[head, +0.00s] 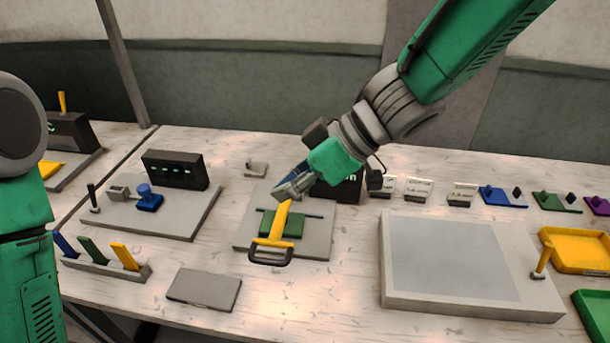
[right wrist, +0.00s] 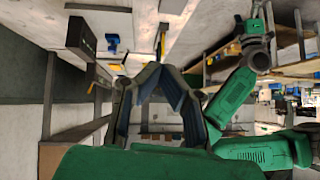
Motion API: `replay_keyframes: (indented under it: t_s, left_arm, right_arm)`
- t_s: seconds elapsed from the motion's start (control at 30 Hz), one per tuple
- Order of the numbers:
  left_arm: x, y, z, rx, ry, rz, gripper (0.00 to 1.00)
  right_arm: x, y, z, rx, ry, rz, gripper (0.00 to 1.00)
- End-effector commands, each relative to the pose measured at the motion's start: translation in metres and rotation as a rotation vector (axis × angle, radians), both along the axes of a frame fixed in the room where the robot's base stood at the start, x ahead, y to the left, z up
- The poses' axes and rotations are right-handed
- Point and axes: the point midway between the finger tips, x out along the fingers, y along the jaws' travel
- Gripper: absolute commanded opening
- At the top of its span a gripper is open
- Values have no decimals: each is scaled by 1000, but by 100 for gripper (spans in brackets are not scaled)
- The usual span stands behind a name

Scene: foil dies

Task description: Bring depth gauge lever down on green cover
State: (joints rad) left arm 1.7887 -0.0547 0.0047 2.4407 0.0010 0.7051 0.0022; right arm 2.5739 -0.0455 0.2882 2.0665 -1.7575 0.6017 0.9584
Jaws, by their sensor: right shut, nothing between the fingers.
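The yellow depth gauge lever (head: 276,226) reaches from a dark looped frame (head: 271,256) at the front up across the green cover (head: 267,226). I cannot tell how far it is tilted above the cover. Both belong to a device on a grey plate (head: 315,245) in mid-table. My right gripper (head: 281,194) is shut and empty, its tips at the lever's upper end; touching or just apart, I cannot tell. The right wrist view shows its fingertips (right wrist: 157,68) meeting below a yellow strip. My left gripper is not in view; only its arm shows at the left.
Behind the device, a dark display box (head: 348,188) is partly hidden by my right gripper. A station with a blue knob (head: 149,200) stands left. A grey flat block (head: 204,289) lies in front. A large pale slab (head: 470,310), a yellow tray (head: 585,262) and a green tray are right.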

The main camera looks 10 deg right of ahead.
Motion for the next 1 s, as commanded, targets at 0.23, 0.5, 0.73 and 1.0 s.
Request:
replay_keyframes:
  t_s: [0.23,0.5,0.73,1.0]
  left_arm:
    - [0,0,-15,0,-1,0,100]
    - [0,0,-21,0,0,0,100]
    - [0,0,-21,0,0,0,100]
    - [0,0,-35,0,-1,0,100]
  right_arm:
    - [1,22,-40,3,4,-2,0]
    - [-1,22,-59,1,0,-1,0]
    - [-2,22,-59,0,-1,-1,0]
    - [-3,23,-68,-5,-22,0,0]
